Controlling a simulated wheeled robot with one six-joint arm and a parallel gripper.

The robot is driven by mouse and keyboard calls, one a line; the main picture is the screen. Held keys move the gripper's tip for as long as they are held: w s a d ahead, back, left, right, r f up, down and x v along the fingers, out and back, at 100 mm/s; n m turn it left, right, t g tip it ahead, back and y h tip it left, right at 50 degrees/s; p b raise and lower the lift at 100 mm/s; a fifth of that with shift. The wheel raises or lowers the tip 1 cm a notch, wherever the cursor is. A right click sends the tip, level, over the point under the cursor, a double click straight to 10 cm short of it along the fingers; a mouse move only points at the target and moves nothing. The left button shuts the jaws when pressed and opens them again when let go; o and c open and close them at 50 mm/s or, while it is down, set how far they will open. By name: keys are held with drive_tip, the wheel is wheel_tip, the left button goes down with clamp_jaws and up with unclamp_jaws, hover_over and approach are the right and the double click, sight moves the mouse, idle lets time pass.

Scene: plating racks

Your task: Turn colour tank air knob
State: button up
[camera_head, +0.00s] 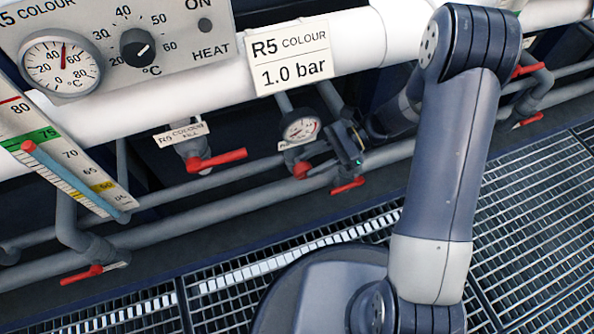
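A white sign (290,58) reads R5 COLOUR and 1.0 bar. Below it hangs a small round pressure gauge (300,127) with a white face; its needle is too small to read surely. A small red knob (302,168) sits just under the gauge, with a partly hidden label beside it. I take this as the colour tank air knob. My gripper (343,148) is just right of the gauge and knob, seen small and dark. I cannot tell whether its fingers touch anything or how far apart they are.
A red lever (215,159) labelled R5 COLOUR FILL is to the left. Another red lever (347,186) sits below my gripper. The heater panel (185,50) and level scale (65,160) stand at left. Pipes run behind; the grating floor (530,210) looks clear.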

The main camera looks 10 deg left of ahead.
sight(296, 170)
drive_tip(key=b+x, duration=0.1)
drive_tip(key=x, duration=0.4)
drive_tip(key=shift+w, duration=0.1)
drive_tip(key=c, duration=0.7)
drive_tip(key=shift+y, duration=0.5)
drive_tip(key=shift+w+d+r+g+y, duration=0.1)
drive_tip(key=shift+r+g+y, duration=0.1)
drive_tip(key=shift+g+y, duration=0.75)
drive_tip(key=shift+d+r+g+y, duration=0.15)
drive_tip(key=shift+g+y, duration=0.5)
drive_tip(key=shift+y, duration=0.5)
